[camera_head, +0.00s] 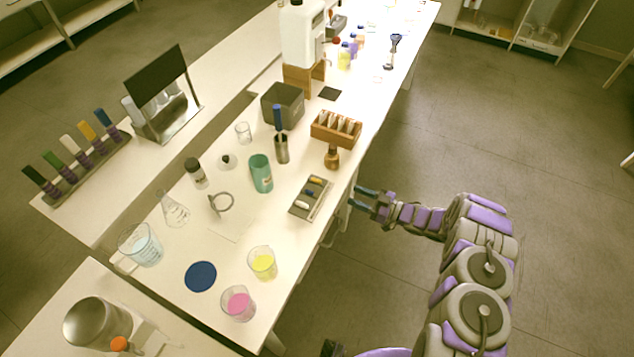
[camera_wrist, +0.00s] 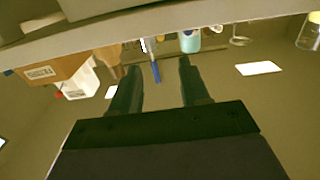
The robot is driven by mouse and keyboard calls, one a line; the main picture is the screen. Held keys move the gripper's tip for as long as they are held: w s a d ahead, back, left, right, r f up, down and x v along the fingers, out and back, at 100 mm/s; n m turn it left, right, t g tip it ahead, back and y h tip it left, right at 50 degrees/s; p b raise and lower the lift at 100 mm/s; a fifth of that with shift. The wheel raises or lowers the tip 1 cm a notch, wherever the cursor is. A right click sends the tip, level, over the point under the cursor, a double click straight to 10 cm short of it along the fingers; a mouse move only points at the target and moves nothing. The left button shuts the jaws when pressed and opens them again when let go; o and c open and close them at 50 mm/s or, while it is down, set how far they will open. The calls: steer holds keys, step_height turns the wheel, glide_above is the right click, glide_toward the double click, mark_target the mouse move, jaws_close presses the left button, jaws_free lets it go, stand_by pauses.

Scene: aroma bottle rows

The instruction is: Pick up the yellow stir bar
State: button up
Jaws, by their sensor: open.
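The yellow stir bar (camera_head: 315,181) is a tiny piece in a small grey tray (camera_head: 321,203) near the right edge of the long white table. A blue piece and a white piece (camera_head: 302,205) lie with it in the tray. My gripper (camera_head: 366,195) is beside the table's right edge, to the right of the tray and apart from it. In the wrist view my two dark fingers (camera_wrist: 158,88) are spread with nothing held between them. I cannot make out the yellow stir bar in the wrist view.
A wooden rack (camera_head: 336,129) and a brown bottle (camera_head: 332,158) stand behind the tray. The floor right of the table is clear.

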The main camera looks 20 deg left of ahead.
mark_target(322, 183)
steer(key=a+b, duration=0.1)
steer(key=a, duration=0.3)
steer(key=a+b, duration=0.1)
steer(key=a, duration=0.3)
steer(key=w+a+b, duration=0.1)
steer(key=a, duration=0.3)
steer(key=shift+a, duration=0.1)
steer(key=c, duration=0.3)
jaws_close()
